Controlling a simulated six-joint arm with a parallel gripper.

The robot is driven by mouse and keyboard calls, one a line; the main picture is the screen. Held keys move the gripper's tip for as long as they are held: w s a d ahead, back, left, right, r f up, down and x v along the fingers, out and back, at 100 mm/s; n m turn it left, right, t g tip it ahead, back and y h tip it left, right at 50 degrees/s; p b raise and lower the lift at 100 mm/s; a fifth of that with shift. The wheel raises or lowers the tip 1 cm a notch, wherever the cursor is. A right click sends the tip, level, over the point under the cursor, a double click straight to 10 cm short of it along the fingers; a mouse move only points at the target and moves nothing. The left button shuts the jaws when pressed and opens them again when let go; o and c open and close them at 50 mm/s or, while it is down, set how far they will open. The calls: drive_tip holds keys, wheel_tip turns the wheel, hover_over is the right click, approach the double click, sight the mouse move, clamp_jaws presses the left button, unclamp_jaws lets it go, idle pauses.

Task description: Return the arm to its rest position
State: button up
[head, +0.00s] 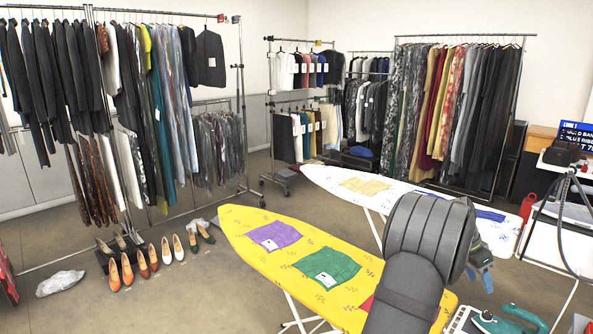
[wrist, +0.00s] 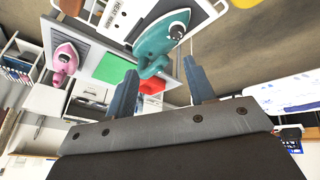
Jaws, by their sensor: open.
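My gripper (head: 483,274) is at the right in the head view, partly hidden behind my own arm, above the near right end of the yellow ironing board (head: 237,225). In the wrist view my gripper (wrist: 160,67) shows two separated fingers with nothing held between them. A teal iron (wrist: 162,38) is beyond the fingertips and looks apart from them. It lies by a white heat-mat plate (wrist: 119,18). Teal iron parts (head: 522,314) also show at the bottom right of the head view.
Purple cloth (head: 273,236) and green cloth (head: 327,267) lie on the yellow board. A white ironing board (head: 325,177) stands behind. A pink iron (wrist: 65,58) shows in the wrist view. Shoes (head: 127,270) and clothes racks are left. Bare floor (head: 175,305) is open at front left.

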drive_tip(key=s+f+n, duration=0.1)
drive_tip(key=n, duration=0.1)
drive_tip(key=s+f+n+g+h, duration=0.1)
drive_tip(key=f, duration=0.1)
drive_tip(key=shift+s+a+f+n+g, duration=0.2)
drive_tip(key=shift+n+g, duration=0.1)
drive_tip(key=shift+n, duration=0.1)
drive_tip(key=shift+w, duration=0.1)
drive_tip(key=w+r+m+t+y, duration=0.1)
drive_tip(key=w+r+m+t, duration=0.2)
drive_tip(key=r+m, duration=0.3)
drive_tip(key=x, duration=1.2)
drive_tip(key=shift+w+d+y, duration=0.2)
drive_tip(key=shift+w+y, duration=0.1)
drive_tip(key=shift+w, duration=0.1)
